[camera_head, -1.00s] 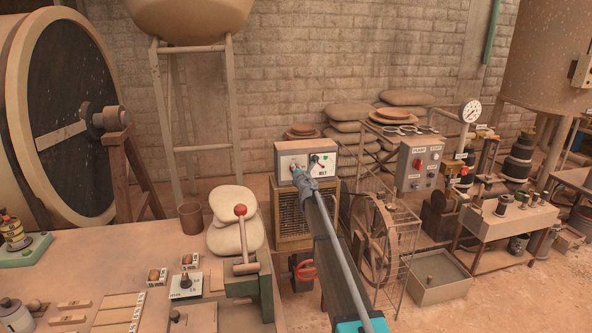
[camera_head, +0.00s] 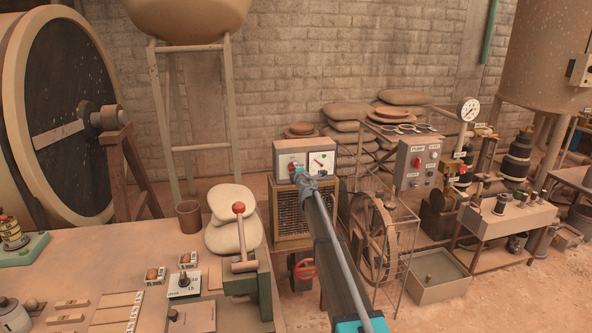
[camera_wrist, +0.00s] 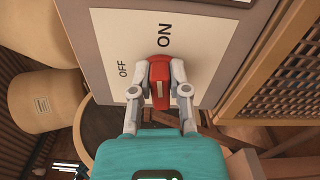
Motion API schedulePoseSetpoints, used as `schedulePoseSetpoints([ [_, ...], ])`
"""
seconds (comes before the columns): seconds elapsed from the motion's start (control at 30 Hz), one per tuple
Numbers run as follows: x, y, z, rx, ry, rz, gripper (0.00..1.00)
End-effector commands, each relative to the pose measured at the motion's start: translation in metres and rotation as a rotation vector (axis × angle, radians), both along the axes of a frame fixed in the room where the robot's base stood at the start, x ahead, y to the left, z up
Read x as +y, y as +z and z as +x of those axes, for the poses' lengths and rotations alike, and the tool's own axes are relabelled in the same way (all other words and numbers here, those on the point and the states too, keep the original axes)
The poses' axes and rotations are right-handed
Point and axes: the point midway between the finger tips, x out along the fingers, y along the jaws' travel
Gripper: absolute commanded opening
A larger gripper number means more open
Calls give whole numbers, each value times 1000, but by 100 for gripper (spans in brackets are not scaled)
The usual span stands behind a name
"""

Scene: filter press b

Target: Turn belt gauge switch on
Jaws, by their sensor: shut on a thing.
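The belt gauge (camera_head: 306,158) is a grey box on a slatted wooden cabinet, with a switch panel at left and a white dial at right. In the wrist view its pale switch plate (camera_wrist: 200,38) carries OFF at left and ON at top, the lettering turned sideways. The red switch knob (camera_wrist: 160,82) sits just below ON, its handle roughly in line with that word. My gripper (camera_wrist: 160,80) is shut on the knob, one finger on each side. In the head view my gripper (camera_head: 297,172) reaches the lower left of the box and partly hides the knob.
A wooden workbench (camera_head: 100,262) with a red-knobbed lever (camera_head: 240,225) stands at left. A wire-caged flywheel (camera_head: 380,235) and a grey pump control box (camera_head: 417,163) stand right of the gauge. Stacked sacks (camera_head: 345,135) lie behind it. Open floor is at lower right.

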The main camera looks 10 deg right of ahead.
Motion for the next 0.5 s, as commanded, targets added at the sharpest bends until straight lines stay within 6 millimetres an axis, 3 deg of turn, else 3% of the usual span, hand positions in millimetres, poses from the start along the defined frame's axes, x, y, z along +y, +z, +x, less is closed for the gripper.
schedulePoseSetpoints([
  [0.5, -1, -2, 0, 18, -2, 147, 0],
])
